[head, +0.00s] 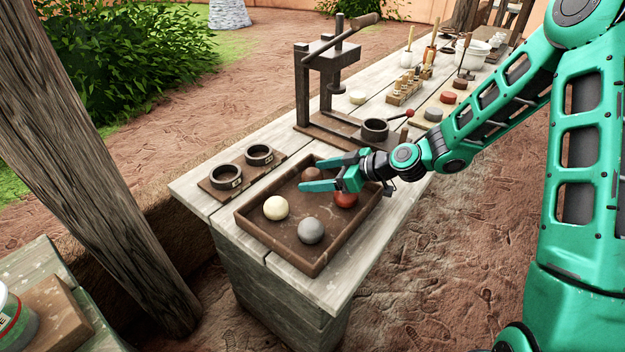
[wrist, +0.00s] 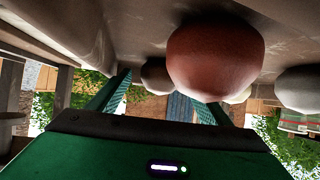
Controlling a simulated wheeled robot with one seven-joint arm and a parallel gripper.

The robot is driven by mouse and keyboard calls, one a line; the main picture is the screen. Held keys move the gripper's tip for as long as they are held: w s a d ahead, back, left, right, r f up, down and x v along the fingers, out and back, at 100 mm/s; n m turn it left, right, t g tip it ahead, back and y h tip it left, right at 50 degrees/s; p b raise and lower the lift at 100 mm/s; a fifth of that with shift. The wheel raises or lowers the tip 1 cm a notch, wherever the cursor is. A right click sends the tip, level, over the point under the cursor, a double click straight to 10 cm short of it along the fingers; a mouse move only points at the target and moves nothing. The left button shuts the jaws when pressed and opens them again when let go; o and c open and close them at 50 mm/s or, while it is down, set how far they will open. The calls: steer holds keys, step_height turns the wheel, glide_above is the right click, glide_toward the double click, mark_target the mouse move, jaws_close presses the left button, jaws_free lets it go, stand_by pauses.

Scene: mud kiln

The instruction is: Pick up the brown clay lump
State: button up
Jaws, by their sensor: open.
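The brown clay lump (head: 312,174) lies in the far part of a wooden tray (head: 318,268). In the head view it shows between the two green fingers of my gripper (head: 310,176), which are open. In the wrist view, which looks upside down, the brown lump (wrist: 155,76) appears between my fingers (wrist: 158,98), beyond a large red lump. I cannot tell how high the fingers are above the tray floor, or whether they touch the lump.
The red lump (head: 345,199) sits close by my gripper, partly under it. A cream lump (head: 276,207) and a grey lump (head: 311,231) lie nearer the tray's front. Two dark rings on a board (head: 240,170) stand left of the tray. A press (head: 328,90) stands behind.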

steer(key=shift+c, duration=0.2)
steer(key=c, duration=1.2)
steer(key=shift+c, duration=0.2)
steer(key=shift+r, duration=0.1)
